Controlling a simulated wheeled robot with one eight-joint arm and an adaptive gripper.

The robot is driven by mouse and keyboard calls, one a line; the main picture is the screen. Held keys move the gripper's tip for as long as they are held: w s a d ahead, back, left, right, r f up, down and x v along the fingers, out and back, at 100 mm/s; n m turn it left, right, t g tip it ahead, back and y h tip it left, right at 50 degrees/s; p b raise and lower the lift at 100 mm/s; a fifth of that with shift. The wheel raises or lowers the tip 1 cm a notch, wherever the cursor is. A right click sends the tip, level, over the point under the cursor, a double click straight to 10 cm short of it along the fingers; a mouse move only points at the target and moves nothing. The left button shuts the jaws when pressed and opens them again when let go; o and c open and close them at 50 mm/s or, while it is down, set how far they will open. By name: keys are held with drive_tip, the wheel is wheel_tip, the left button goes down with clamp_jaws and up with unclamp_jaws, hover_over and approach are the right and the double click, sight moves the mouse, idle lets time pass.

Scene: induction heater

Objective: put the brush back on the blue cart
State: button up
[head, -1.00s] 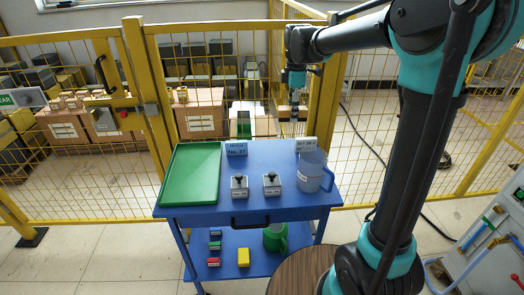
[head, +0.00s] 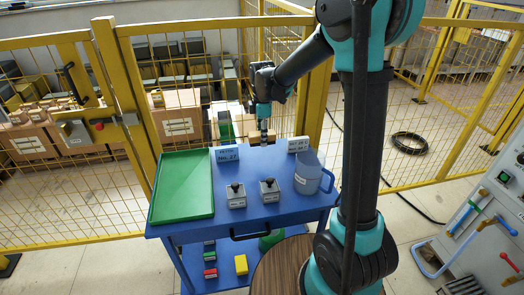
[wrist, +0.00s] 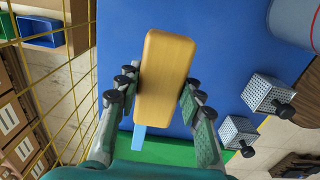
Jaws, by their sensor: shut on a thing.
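The brush (wrist: 165,75) shows as a wooden block in the wrist view; its bristles are hidden there. My gripper (wrist: 160,85) is shut on it, with a finger along each side. In the head view my gripper (head: 264,136) points down at the back edge of the blue cart (head: 250,208). In the wrist view the brush lies over the blue top (wrist: 218,55). I cannot tell whether it touches the top.
On the cart are a green tray (head: 184,185), a sign (head: 227,154), another sign (head: 298,145), two knobbed metal blocks (head: 236,198) (head: 269,192) and a grey jug (head: 307,178). Yellow mesh fencing (head: 105,85) stands behind. The middle back of the top is clear.

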sight(262, 157)
drive_tip(key=shift+f, duration=3.35)
drive_tip(key=shift+f, duration=0.1)
drive_tip(key=o, duration=1.3)
wheel_tip(262, 157, up, 12)
drive_tip(key=shift+r, duration=0.1)
